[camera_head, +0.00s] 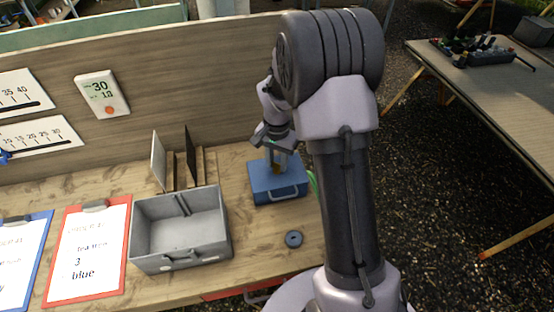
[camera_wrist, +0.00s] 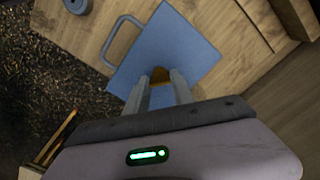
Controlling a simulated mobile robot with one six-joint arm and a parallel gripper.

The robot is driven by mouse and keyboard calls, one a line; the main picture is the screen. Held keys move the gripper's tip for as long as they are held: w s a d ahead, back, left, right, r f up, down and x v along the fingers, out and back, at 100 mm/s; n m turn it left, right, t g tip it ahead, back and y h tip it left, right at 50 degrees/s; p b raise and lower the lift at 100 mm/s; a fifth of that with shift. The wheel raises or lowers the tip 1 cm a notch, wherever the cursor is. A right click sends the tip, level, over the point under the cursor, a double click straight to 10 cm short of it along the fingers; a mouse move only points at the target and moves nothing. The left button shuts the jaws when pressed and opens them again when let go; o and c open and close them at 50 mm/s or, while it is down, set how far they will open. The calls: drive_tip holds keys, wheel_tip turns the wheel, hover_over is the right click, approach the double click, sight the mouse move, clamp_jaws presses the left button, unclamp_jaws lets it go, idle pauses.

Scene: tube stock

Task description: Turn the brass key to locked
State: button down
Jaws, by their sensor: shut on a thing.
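A blue box (camera_head: 278,190) with a handle on its front stands on the wooden bench, right of the grey tray. The brass key (camera_wrist: 160,76) shows as a small brass-coloured patch at the box's top, between my fingertips. My gripper (camera_head: 277,163) points down over the box and is shut on the key. In the wrist view the blue box (camera_wrist: 185,45) lies just beyond the two fingers. The fingers hide most of the key, and I cannot read which way it is turned or any lock marking.
A grey metal tray (camera_head: 181,252) stands empty left of the box. A dark blue ring (camera_head: 293,239) lies in front of the box. Two upright plates in a wooden rack (camera_head: 198,165) stand behind the tray. Clipboards (camera_head: 87,250) lie at the left.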

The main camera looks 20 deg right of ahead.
sight(277, 163)
drive_tip(key=n+p, duration=0.1)
drive_tip(key=n, duration=0.3)
drive_tip(key=shift+r, duration=0.1)
drive_tip(key=shift+n+p, duration=0.45)
drive_tip(key=shift+n, duration=1.55)
drive_tip(key=c, duration=1.1)
unclamp_jaws()
wheel_tip(277, 163, up, 17)
drive_tip(key=p, duration=0.4)
drive_tip(key=shift+r, duration=0.15)
